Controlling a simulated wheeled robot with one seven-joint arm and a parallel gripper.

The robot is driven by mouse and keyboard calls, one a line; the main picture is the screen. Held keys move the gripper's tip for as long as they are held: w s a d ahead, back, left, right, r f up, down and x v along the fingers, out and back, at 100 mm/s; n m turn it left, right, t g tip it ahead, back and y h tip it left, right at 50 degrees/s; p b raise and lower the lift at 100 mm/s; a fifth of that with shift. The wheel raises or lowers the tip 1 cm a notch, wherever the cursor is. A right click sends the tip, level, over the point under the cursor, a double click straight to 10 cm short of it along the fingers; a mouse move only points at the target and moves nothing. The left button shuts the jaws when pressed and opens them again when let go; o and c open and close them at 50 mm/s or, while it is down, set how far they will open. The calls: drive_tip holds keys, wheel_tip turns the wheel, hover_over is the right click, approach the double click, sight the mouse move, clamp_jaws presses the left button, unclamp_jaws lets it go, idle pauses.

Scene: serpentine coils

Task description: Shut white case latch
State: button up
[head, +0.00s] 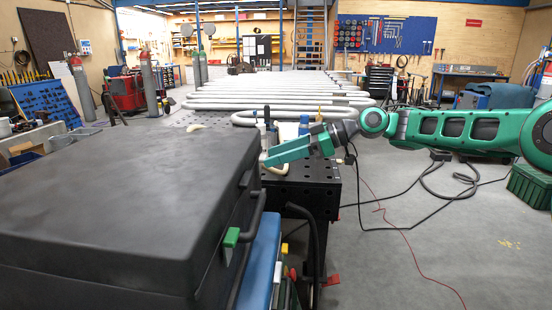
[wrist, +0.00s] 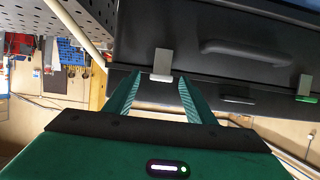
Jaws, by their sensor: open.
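The black case (head: 110,190) fills the left of the head view, its lid down; its front also shows in the wrist view (wrist: 225,30). The white latch (wrist: 161,77) is a white tab on a grey plate on the case front. My gripper (head: 268,160) is open and empty at the far end of the case front. In the wrist view its fingertips (wrist: 158,80) lie on either side of the white latch, with no visible contact. I cannot make out the white latch in the head view. I cannot tell whether it is fastened.
A green latch (head: 231,237) sits at the near side of the case handle (head: 247,225); it also shows in the wrist view (wrist: 306,98). A black perforated table (head: 320,180) stands beyond the case. A blue object (head: 262,262) lies close in front of the case. Open floor lies right.

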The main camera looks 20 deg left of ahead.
drive_tip(key=v, duration=0.9)
drive_tip(key=shift+w+d, duration=0.15)
drive_tip(key=shift+d, duration=0.05)
drive_tip(key=d+f+m+t+h, duration=0.2)
drive_tip(key=d+f+m+h, duration=0.15)
drive_tip(key=d, duration=0.45)
drive_tip(key=d+f+m+t+h, duration=0.2)
drive_tip(key=d+f+m, duration=0.2)
drive_tip(key=d, duration=0.3)
drive_tip(key=s+d+f+m+t+h, duration=0.1)
drive_tip(key=s+d+f+m+h, duration=0.15)
drive_tip(key=d, duration=0.75)
drive_tip(key=s+d+f+m+t+h, duration=0.15)
drive_tip(key=s+d+m, duration=0.25)
drive_tip(key=d, duration=0.5)
drive_tip(key=s+d+f+m+g+h, duration=0.25)
drive_tip(key=s+d+m, duration=0.45)
drive_tip(key=s+d, duration=0.85)
drive_tip(key=s+d+f+m, duration=0.2)
drive_tip(key=s+d+m, duration=0.1)
drive_tip(key=s, duration=0.5)
drive_tip(key=s+d+f+m+h, duration=0.1)
drive_tip(key=s+d+f+m, duration=0.1)
drive_tip(key=s, duration=0.6)
drive_tip(key=shift+s+d+f+m+g, duration=0.3)
drive_tip(key=shift+s+d+m+g, duration=0.15)
drive_tip(key=shift+d, duration=0.35)
